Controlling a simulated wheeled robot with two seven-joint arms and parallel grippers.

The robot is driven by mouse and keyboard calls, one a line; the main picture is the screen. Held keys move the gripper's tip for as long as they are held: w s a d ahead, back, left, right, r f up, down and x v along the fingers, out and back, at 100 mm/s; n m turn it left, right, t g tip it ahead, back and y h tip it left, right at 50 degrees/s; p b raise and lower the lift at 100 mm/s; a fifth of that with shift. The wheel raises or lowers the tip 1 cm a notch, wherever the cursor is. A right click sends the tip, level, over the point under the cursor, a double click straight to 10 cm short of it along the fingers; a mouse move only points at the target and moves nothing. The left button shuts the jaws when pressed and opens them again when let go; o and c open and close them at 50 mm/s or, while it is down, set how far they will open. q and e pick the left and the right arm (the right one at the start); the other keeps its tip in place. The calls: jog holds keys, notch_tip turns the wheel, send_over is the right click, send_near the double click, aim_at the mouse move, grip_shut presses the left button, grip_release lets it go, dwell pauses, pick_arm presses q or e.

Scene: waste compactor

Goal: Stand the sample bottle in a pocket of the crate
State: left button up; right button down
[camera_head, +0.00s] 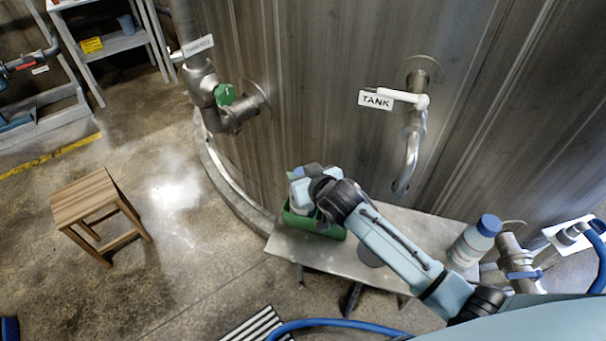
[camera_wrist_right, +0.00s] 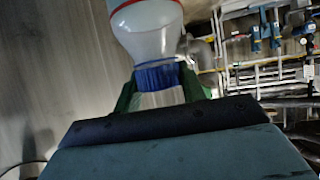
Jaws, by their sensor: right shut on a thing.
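The sample bottle shows in the right wrist view as a whitish bottle (camera_wrist_right: 147,30) with a red band and a blue cap. My right gripper (camera_wrist_right: 160,88) is shut on it at the cap end, with a green piece on each side of the cap. In the head view my right gripper (camera_head: 305,185) is over the green crate (camera_head: 322,228) on the metal table. A white part of the held bottle (camera_head: 297,197) shows at the crate's left side. The arm hides much of the crate, so I cannot tell whether the bottle's base is in a pocket. My left gripper is not in view.
Another white bottle with a blue cap (camera_head: 473,243) stands on the right of the metal table (camera_head: 300,252). The tank wall (camera_head: 320,90) rises behind, with a TANK pipe (camera_head: 410,140) hanging over the table. A wooden stool (camera_head: 92,200) stands on the floor at left.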

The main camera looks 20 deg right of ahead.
jog(key=c, duration=1.3)
grip_release()
jog(key=shift+f, duration=0.15)
jog(key=o, duration=0.5)
jog(key=shift+c, duration=0.2)
jog(key=shift+r, duration=0.25)
jog(key=p+v, duration=0.2)
jog(key=v, duration=1)
jog(key=shift+f, duration=0.1)
